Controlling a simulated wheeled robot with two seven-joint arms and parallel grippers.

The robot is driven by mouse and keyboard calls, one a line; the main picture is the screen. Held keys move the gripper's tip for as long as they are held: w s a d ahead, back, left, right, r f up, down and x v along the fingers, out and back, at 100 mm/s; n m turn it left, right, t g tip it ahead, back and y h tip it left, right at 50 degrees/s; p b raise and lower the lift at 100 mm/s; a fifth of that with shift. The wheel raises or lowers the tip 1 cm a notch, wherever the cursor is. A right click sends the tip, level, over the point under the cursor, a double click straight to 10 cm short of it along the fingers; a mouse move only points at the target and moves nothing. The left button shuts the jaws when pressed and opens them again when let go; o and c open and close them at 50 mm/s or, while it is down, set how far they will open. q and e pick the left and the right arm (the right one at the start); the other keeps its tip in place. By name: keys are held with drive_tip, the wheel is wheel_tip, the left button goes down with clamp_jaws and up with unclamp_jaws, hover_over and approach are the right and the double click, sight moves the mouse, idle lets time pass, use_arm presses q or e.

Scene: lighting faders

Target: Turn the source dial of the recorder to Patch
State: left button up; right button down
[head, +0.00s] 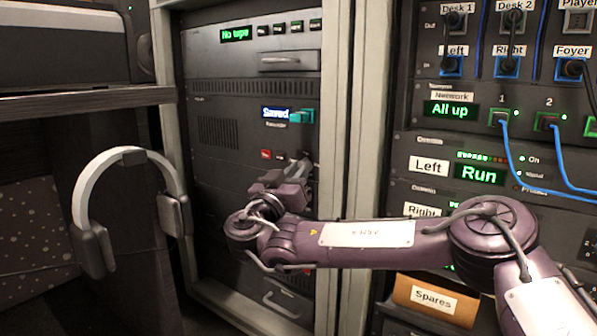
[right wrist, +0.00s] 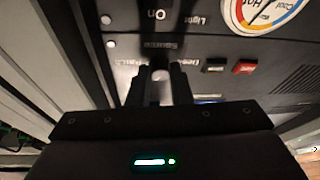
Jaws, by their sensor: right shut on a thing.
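The recorder (head: 225,131) is the dark rack unit with the lit "Saved" display (head: 276,114). Its source dial (right wrist: 160,75) shows in the right wrist view, upside down, under the label "Source" (right wrist: 162,45). A blurred label (right wrist: 130,63) sits left of the dial; I cannot read it surely. My right gripper (right wrist: 160,70) is shut on the dial, one finger on each side. In the head view my right gripper (head: 300,167) reaches the rack front and hides the dial. The dial's pointer setting cannot be told. My left gripper is not in view.
A red button (head: 265,154) and a dark button (head: 280,156) are close beside the gripper. A teal piece (head: 301,116) sticks out by the display. Pale rack posts (head: 345,100) stand right of the recorder. Headphones (head: 130,155) hang at left. Blue cables (head: 512,160) hang at right.

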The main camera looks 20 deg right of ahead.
drive_tip(key=m+g+h, duration=0.1)
drive_tip(key=m+g, duration=0.1)
drive_tip(key=m, duration=0.3)
drive_tip(key=m+g+h, duration=0.1)
drive_tip(key=m+g, duration=0.1)
drive_tip(key=m, duration=0.2)
drive_tip(key=m+g+h, duration=0.1)
drive_tip(key=m+g, duration=0.1)
drive_tip(key=m, duration=0.3)
drive_tip(key=shift+w+a+m, duration=0.25)
drive_tip(key=shift+w+m, duration=0.05)
drive_tip(key=shift+m, duration=0.4)
drive_tip(key=c, duration=1.3)
unclamp_jaws()
